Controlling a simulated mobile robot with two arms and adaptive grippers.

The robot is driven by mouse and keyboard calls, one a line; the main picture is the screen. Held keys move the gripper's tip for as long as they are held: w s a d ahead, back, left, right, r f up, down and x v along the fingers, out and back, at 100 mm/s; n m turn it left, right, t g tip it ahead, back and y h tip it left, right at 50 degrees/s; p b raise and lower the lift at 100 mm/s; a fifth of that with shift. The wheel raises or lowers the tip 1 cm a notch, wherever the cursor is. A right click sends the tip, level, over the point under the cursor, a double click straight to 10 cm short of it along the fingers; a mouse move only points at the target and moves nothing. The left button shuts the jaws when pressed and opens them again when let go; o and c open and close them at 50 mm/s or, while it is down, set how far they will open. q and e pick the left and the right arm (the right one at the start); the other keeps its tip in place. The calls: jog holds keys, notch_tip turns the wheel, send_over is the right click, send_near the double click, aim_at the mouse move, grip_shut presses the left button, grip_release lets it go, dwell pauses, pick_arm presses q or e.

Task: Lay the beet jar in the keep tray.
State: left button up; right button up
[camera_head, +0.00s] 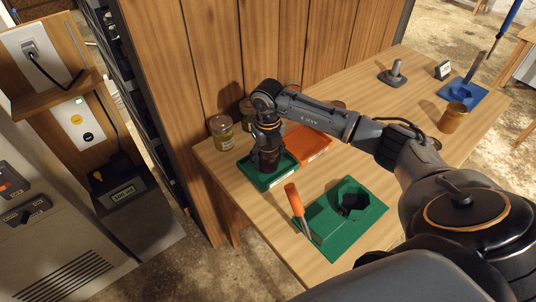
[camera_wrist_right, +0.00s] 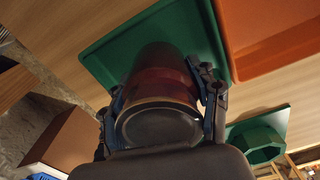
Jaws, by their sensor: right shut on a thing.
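My right gripper (camera_head: 268,143) is shut on a dark red jar (camera_head: 270,160), which looks like the beet jar. The jar is at the small green tray (camera_head: 288,176) near the table's left edge. In the right wrist view the fingers grip the jar (camera_wrist_right: 162,82) from both sides, its dark round end toward the camera, with the green tray (camera_wrist_right: 100,52) beyond it. I cannot tell whether the jar touches the tray floor. My left gripper is not in view.
An orange tray (camera_head: 312,143) adjoins the green one. A greenish jar (camera_head: 221,133) stands behind, by the wooden wall. A green block with a socket (camera_head: 325,220) and an orange-handled tool (camera_head: 294,199) are nearer. An amber jar (camera_head: 452,119) and blue tray (camera_head: 463,94) are at right.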

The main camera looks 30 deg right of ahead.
jog(key=o, duration=1.5)
jog(key=shift+f, duration=0.1)
jog(key=shift+r, duration=0.55)
notch_tip(320, 180, up, 11)
jog(key=shift+r+b, duration=0.1)
jog(key=shift+b, duration=1)
